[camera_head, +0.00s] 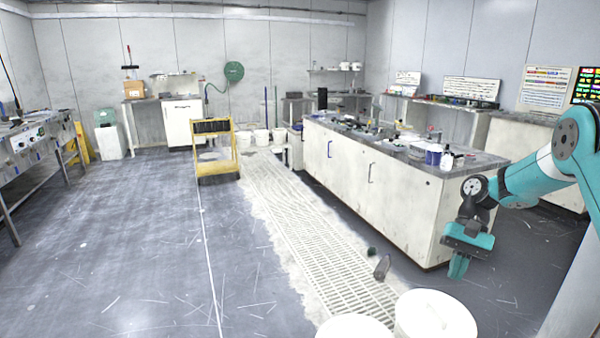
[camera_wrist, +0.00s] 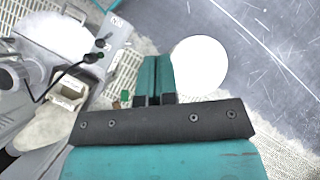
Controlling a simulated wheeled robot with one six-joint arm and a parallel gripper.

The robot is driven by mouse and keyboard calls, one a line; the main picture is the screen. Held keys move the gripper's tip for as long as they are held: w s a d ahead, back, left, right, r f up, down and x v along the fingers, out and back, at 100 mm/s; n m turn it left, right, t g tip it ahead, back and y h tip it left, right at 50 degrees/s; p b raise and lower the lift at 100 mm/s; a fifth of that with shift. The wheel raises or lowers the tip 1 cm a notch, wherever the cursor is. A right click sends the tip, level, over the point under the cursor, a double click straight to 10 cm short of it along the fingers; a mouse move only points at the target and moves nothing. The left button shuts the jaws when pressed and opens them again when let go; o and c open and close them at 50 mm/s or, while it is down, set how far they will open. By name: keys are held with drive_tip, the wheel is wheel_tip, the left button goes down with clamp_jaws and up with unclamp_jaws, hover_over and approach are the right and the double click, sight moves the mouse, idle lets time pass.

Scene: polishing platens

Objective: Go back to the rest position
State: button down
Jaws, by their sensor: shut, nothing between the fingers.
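My gripper (camera_head: 459,266) hangs at the right of the head view, pointing down, in front of the near end of the white cabinet island. Its teal fingers are together with nothing between them. In the wrist view the shut fingers (camera_wrist: 153,78) point away over the floor, with the dark bracket below them. My teal arm reaches in from the right edge of the head view.
The white island (camera_head: 385,180) with a grey, cluttered top stands close behind my gripper. White round lids (camera_head: 435,315) are at the bottom. A dark bottle (camera_head: 382,267) lies by the floor grating (camera_head: 330,255). A yellow cart (camera_head: 217,165) stands further back. The left floor is open.

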drive_tip(key=s+a+r+n+t+p, duration=0.1)
drive_tip(key=s+a+r+n, duration=0.3)
drive_tip(key=a+r, duration=0.45)
drive_tip(key=s+a+r+n+t+p, duration=0.1)
drive_tip(key=s+a+r+n+p, duration=0.1)
drive_tip(key=s+a+r, duration=0.5)
drive_tip(key=s+a+r+n+t+p, duration=0.1)
drive_tip(key=s+a+r+n, duration=0.1)
drive_tip(key=s, duration=0.5)
drive_tip(key=s+a+r+n+t, duration=0.1)
drive_tip(key=s+a+r+n, duration=0.2)
drive_tip(key=s+a+n, duration=0.2)
drive_tip(key=s+a, duration=0.1)
drive_tip(key=s, duration=0.2)
drive_tip(key=shift+s+a+r+t+h+p, duration=0.15)
drive_tip(key=shift+s+r+t+h+p, duration=0.15)
drive_tip(key=shift+r+t+p, duration=0.1)
